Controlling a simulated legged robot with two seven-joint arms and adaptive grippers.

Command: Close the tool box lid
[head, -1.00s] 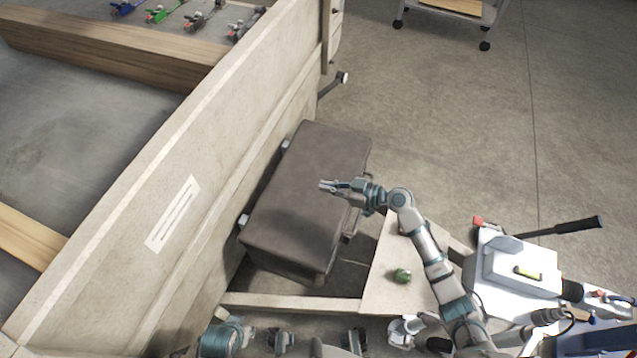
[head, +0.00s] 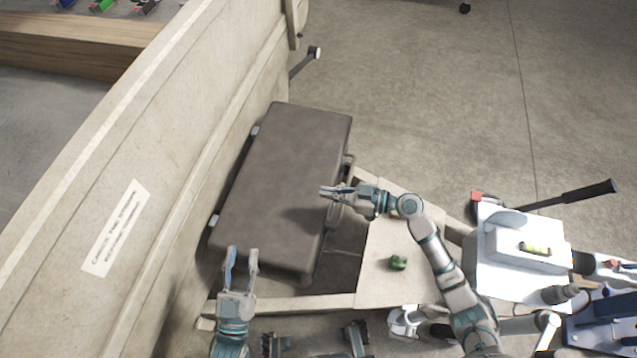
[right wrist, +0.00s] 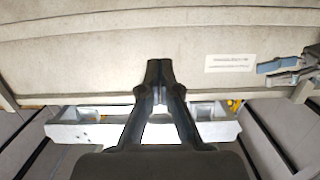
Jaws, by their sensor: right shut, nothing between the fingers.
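The tool box (head: 230,240) is a long dark grey-brown box standing beside the trailer's side wall. Its lid (head: 285,160) lies over the top as a broad, nearly flat panel; I cannot tell whether it is fully shut. My right gripper (head: 326,192) is over the right edge of the lid, shut and empty. In the right wrist view its fingers (right wrist: 158,68) meet and point toward the trailer wall. My left gripper (head: 243,252) is open and empty at the near left corner of the box. It also shows in the right wrist view (right wrist: 277,72).
The pale trailer wall (head: 185,150) with a label (head: 117,228) runs along the box's left. A pale board (head: 375,275) with a small green object (head: 398,263) lies to the right. White equipment with a black handle (head: 590,195) stands further right.

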